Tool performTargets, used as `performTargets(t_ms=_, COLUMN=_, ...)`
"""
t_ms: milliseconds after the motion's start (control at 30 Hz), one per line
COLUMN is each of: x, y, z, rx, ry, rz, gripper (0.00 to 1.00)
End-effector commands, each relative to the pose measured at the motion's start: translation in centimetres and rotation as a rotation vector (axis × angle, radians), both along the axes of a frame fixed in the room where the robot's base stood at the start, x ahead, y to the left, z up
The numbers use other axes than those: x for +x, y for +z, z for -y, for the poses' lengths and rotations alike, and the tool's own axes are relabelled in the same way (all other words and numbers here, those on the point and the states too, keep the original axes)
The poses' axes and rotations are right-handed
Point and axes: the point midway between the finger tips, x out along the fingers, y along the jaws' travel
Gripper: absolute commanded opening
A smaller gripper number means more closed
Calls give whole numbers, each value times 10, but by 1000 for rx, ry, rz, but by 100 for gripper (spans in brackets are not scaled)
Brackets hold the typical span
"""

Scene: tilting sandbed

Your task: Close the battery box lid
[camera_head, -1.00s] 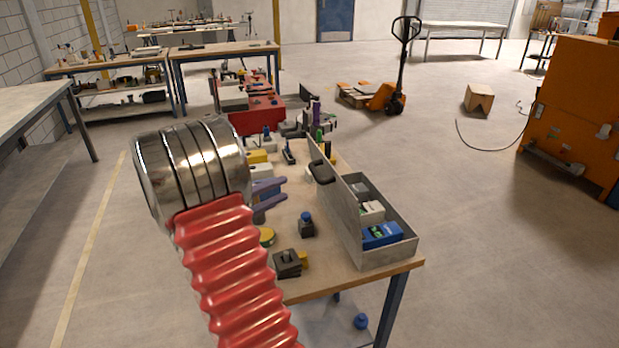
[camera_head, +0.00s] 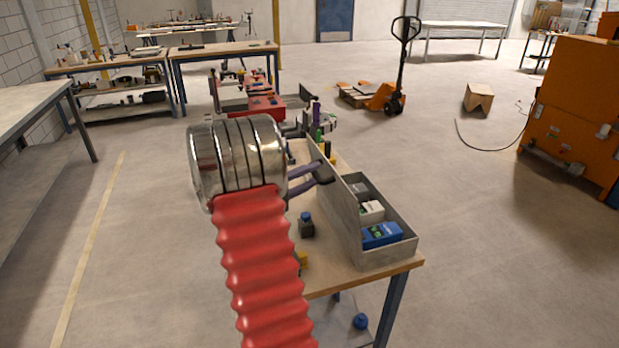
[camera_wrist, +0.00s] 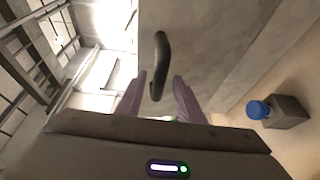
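The battery box (camera_head: 400,250) is a grey metal tray at the near right corner of the workbench. Its lid (camera_head: 342,203) stands raised along the box's left side and fills much of the wrist view (camera_wrist: 215,40). A dark handle (camera_wrist: 160,65) sticks out from the lid's outer face. My gripper (camera_head: 322,172) is at the lid's left side, by the handle. In the wrist view its two purple fingers (camera_wrist: 158,85) are apart, one on each side of the handle's lower end. I cannot see contact. Inside the box are a blue battery (camera_head: 382,235) and pale batteries (camera_head: 371,211).
A dark block with a blue knob (camera_head: 306,224) stands on the bench left of the lid, also in the wrist view (camera_wrist: 285,112). Bottles and small items crowd the bench behind. The floor right of the bench is clear up to the orange cabinet (camera_head: 575,120).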

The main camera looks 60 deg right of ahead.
Motion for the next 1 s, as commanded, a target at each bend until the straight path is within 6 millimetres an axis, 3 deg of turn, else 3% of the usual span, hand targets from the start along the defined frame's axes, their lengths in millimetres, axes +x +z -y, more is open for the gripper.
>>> performTargets(t_ms=200, x=0, y=0, z=0, rx=0, ry=0, rz=0, gripper=33)
performTargets(t_ms=667, x=0, y=0, z=0, rx=0, ry=1, rz=-1, gripper=1)
performTargets(t_ms=1000, x=1, y=-1, z=-1, rx=3, ry=1, rz=-1, gripper=0)
